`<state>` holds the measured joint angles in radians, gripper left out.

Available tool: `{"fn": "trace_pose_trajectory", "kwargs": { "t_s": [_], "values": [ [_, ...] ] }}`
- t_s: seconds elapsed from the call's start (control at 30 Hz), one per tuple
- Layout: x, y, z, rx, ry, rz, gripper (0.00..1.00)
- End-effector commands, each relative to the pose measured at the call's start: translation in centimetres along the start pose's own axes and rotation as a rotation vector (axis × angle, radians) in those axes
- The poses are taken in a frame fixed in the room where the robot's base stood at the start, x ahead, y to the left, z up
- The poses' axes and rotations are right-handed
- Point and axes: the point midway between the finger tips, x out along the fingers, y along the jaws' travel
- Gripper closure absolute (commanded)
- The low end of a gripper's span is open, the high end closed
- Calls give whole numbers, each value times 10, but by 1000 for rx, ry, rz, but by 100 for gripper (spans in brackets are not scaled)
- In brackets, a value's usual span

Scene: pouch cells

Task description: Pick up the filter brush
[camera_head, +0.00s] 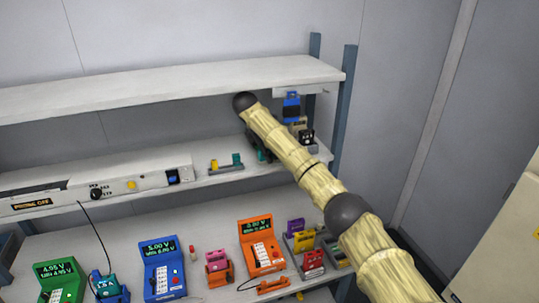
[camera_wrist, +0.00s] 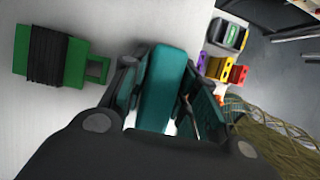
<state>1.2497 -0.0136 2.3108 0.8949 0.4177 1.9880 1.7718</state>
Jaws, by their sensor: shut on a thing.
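My gripper (camera_wrist: 163,68) is shut on a teal block-like thing (camera_wrist: 160,90), which stands between its dark fingers in the wrist view. I cannot tell for sure whether this is the filter brush, as no bristles show on it. A green piece with a dense black band around its middle and a small loop handle (camera_wrist: 45,55) lies on the pale surface to the left, apart from the fingers. In the head view my gripper (camera_head: 256,148) is at the upper shelf's right part, mostly hidden behind my arm, with a bit of teal beside it.
A small stand with a teal end (camera_head: 227,164) is left of my gripper on the shelf (camera_head: 205,180). Blue and black items (camera_head: 291,107) stand close on its right. The top board (camera_head: 180,88) is overhead. Orange and blue meters (camera_head: 161,270) stand on the bench below.

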Motion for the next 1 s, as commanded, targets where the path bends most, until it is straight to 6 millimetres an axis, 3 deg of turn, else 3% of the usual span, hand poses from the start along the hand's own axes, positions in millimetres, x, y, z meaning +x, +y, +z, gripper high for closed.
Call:
{"fn": "trace_pose_trajectory", "kwargs": {
  "t_s": [0.33,0.57,0.77,1.0],
  "values": [
    [-2,0,2,1,-1,2,95],
    [-13,-13,0,2,-4,9,95],
    [-14,-34,-10,0,-5,7,95],
    [-16,-76,-29,-2,-5,4,95]
  ]
}}
